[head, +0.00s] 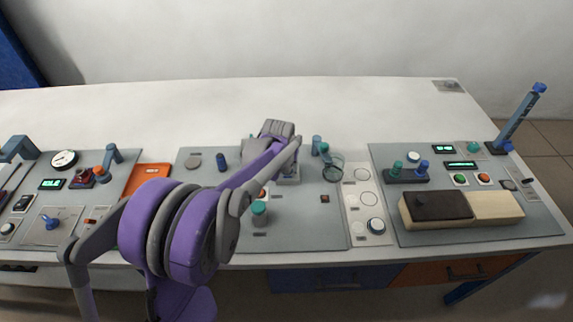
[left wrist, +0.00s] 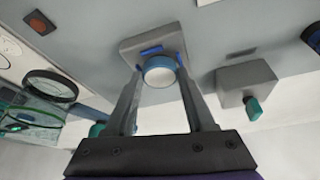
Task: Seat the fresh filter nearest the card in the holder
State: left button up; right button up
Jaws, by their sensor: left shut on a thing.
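My left gripper (left wrist: 158,78) is shut on a round white filter with a blue rim (left wrist: 160,71). The filter is at the front of a grey block, apparently the holder (left wrist: 137,46), which has blue marks. I cannot tell whether the filter is fully seated or just touching it. In the head view the left arm reaches over the middle panel to the holder (head: 290,181), and the arm hides the fingertips. A pale strip (head: 352,222) with several round places stands to the right; a round dark-and-white piece (head: 376,226) lies at its near end. My right gripper is not in view.
A dark ring on a stand (head: 333,168) is just right of the holder. A grey block with a teal knob (left wrist: 246,83) is beside the gripper.

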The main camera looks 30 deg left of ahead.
aim_at(287, 168)
pick_arm(q)
jog(key=shift+f+b, duration=0.3)
jog(key=shift+f, duration=0.05)
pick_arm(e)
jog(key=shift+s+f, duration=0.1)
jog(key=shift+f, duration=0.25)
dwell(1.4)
pick_arm(q)
jog(key=o, duration=1.4)
jog(key=shift+d, duration=0.1)
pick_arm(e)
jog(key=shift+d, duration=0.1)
pick_arm(q)
jog(key=shift+s+a, duration=0.1)
jog(key=shift+a, duration=0.1)
jog(key=shift+d, duration=0.1)
jog(key=shift+o, duration=0.9)
jog(key=shift+r+p, duration=1.8)
jog(key=shift+r, duration=1.75)
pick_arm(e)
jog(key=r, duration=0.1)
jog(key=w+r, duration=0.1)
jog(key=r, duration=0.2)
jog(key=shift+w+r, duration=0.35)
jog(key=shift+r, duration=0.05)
